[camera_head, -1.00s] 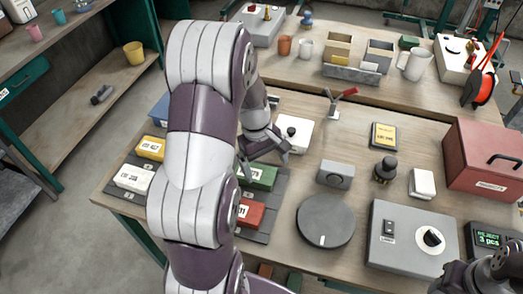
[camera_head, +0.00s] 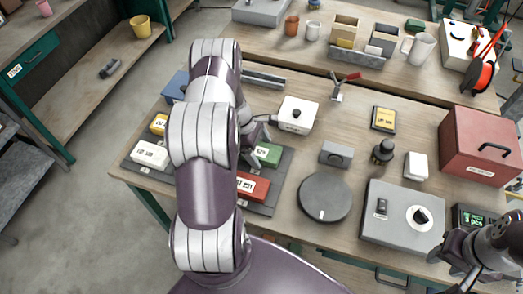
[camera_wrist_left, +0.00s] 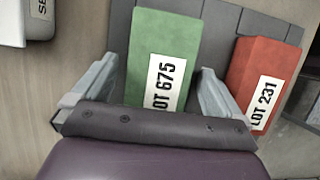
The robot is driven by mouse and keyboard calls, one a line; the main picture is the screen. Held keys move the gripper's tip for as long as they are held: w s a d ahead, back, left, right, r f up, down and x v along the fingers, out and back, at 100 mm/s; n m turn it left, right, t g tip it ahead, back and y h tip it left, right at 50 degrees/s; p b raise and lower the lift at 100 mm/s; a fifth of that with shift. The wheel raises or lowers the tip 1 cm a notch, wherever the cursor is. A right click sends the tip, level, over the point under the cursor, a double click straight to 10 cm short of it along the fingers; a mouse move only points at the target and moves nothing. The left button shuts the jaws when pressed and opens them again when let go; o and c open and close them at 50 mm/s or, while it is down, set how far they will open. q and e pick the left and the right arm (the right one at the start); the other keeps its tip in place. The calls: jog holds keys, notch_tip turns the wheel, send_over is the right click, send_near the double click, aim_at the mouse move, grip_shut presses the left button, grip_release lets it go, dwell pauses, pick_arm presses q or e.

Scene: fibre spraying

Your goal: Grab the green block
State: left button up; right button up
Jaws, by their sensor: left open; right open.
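The green block (camera_head: 267,155) with a white lot label lies on a dark grey mat (camera_head: 284,172), partly hidden by my left arm in the head view. In the left wrist view the green block (camera_wrist_left: 163,60) reads "LOT 675" and lies between the two fingers of my open left gripper (camera_wrist_left: 150,92), with a finger on each side. I cannot tell if the fingers touch it. In the head view my left gripper (camera_head: 254,140) is mostly hidden behind my own wrist. My right gripper (camera_head: 468,279) is open and empty at the bottom right corner.
A red block (camera_head: 252,186) lies beside the green one, close to a left-gripper finger in the wrist view. A white box (camera_head: 297,115) stands just behind; a grey disc (camera_head: 325,197) lies to the right.

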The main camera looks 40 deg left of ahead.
pick_arm(q)
jog(key=shift+w, duration=0.1)
jog(key=c, duration=1.4)
jog(key=shift+c, duration=0.3)
